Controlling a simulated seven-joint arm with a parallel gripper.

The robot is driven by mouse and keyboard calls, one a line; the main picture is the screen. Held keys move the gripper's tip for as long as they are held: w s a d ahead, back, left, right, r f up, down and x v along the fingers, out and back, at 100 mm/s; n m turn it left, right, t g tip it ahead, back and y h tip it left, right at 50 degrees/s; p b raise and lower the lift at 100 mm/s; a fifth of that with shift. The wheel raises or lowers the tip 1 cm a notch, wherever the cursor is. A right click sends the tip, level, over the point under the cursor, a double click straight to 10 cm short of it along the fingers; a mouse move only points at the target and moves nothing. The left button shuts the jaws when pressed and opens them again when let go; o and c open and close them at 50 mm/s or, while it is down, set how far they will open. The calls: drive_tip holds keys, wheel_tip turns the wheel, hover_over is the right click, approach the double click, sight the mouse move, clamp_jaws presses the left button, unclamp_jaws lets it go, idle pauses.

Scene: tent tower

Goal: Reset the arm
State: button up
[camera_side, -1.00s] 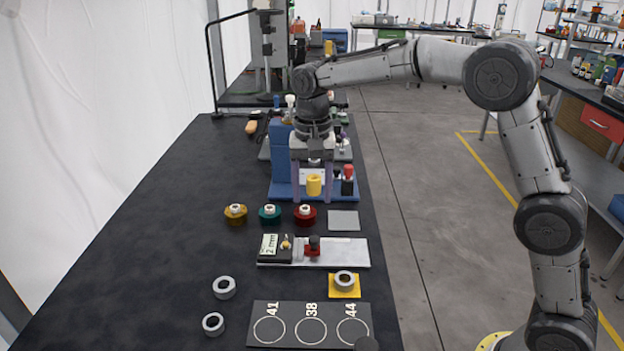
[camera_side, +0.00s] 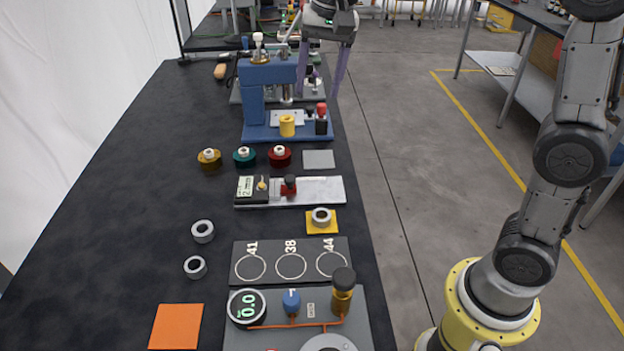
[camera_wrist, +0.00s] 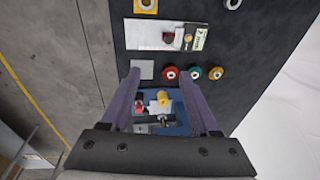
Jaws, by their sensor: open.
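My gripper (camera_side: 320,95) is open and empty at the top of the side view, its two purple fingers pointing down. It is above and behind the blue press (camera_side: 268,100), toward the right table edge; part of the arm above it is cut off by the frame. In the wrist view my gripper (camera_wrist: 160,78) spreads its fingers on either side of the press (camera_wrist: 180,128), with nothing between the tips. A yellow cylinder (camera_side: 287,126) stands on the press base, beside a red-topped black part (camera_side: 321,118).
Amber, green and red spools (camera_side: 280,155) stand in a row before the press. Nearer are a measuring fixture (camera_side: 325,190), a ring on a yellow pad (camera_side: 329,229), two loose rings (camera_side: 203,231), a marked board (camera_side: 270,247) and a gauge plate (camera_side: 355,310).

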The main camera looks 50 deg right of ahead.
drive_tip(key=s+d+r+n+t, duration=0.1)
drive_tip(key=s+d+r+t, duration=0.1)
drive_tip(key=s, duration=0.8)
drive_tip(key=s+d+f+n+t, duration=0.1)
drive_tip(key=s+f+n, duration=0.7)
drive_tip(key=s, duration=0.5)
drive_tip(key=shift+s+f+t, duration=0.25)
drive_tip(key=shift+f+t, duration=0.05)
drive_tip(key=shift+f, duration=0.85)
drive_tip(key=shift+d, duration=0.1)
